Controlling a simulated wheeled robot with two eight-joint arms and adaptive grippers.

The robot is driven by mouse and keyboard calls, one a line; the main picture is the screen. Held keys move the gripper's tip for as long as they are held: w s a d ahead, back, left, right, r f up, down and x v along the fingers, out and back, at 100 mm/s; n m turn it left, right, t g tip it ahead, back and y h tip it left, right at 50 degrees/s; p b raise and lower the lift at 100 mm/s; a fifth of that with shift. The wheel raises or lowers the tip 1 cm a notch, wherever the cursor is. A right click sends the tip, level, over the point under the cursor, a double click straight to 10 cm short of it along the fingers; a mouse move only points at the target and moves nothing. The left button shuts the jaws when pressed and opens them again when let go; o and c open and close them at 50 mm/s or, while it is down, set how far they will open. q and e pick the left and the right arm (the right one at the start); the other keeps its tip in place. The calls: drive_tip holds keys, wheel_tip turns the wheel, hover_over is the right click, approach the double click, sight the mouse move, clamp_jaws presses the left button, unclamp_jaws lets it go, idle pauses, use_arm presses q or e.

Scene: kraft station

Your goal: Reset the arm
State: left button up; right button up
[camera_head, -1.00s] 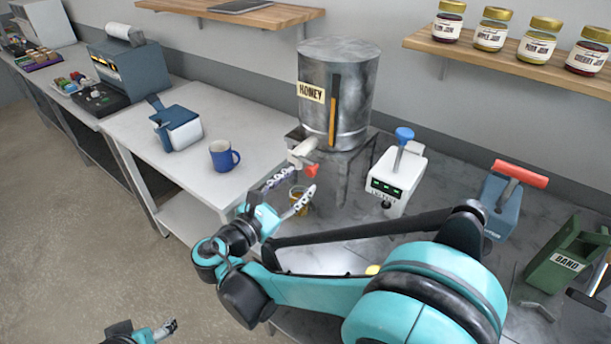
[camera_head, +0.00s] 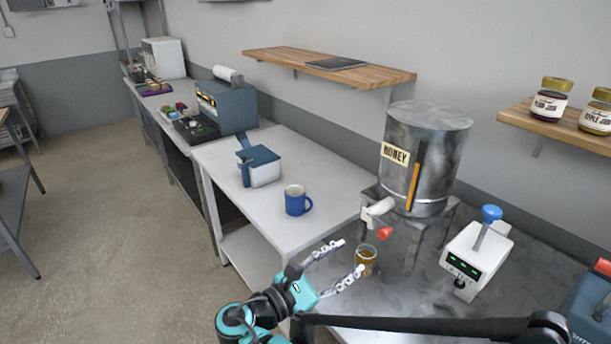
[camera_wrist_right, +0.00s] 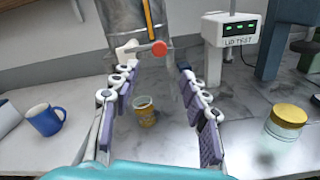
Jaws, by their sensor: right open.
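My right gripper (camera_head: 345,265) is open, its two fingers spread and empty, in front of the honey tank (camera_head: 420,160). In the right wrist view the open fingers (camera_wrist_right: 160,115) frame a small jar of honey (camera_wrist_right: 146,112), which stands on the grey table beyond them and is not held. The jar (camera_head: 367,260) also shows in the head view, below the tank's spout with its red handle (camera_head: 384,233). My right arm reaches in along the bottom edge. My left gripper is out of view.
A blue mug (camera_head: 297,200) and a blue and white dispenser (camera_head: 260,166) stand on the white table. The lid tester (camera_head: 476,260) stands right of the tank. A gold-lidded jar (camera_wrist_right: 284,122) is at right in the wrist view. A shelf with jars (camera_head: 570,130) hangs above.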

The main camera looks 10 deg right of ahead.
drive_tip(key=s+d+f+m+g+y, duration=0.1)
drive_tip(key=d+f+m+g+y, duration=0.15)
drive_tip(key=d+f+y, duration=0.35)
drive_tip(key=s+f+m+y, duration=0.2)
drive_tip(key=m, duration=0.1)
drive_tip(key=s+f+m+y, duration=0.2)
drive_tip(key=s+f+m, duration=0.1)
drive_tip(key=m, duration=0.1)
drive_tip(key=s+d+f+m+g+y, duration=0.1)
drive_tip(key=s+f+m+y, duration=0.1)
drive_tip(key=s+m, duration=0.1)
drive_tip(key=shift+s+f+m, duration=0.15)
drive_tip(key=shift+f+m, duration=0.15)
drive_tip(key=shift+m, duration=0.25)
drive_tip(key=m, duration=0.1)
drive_tip(key=s+a+m+y, duration=0.1)
drive_tip(key=m, duration=0.1)
drive_tip(key=a+m+t+y, duration=0.1)
drive_tip(key=shift+s+a+f, duration=0.1)
drive_tip(key=shift+s, duration=0.15)
drive_tip(key=shift+a+m+t+y, duration=0.25)
drive_tip(key=shift+a+m+y, duration=0.35)
drive_tip(key=shift+m, duration=0.5)
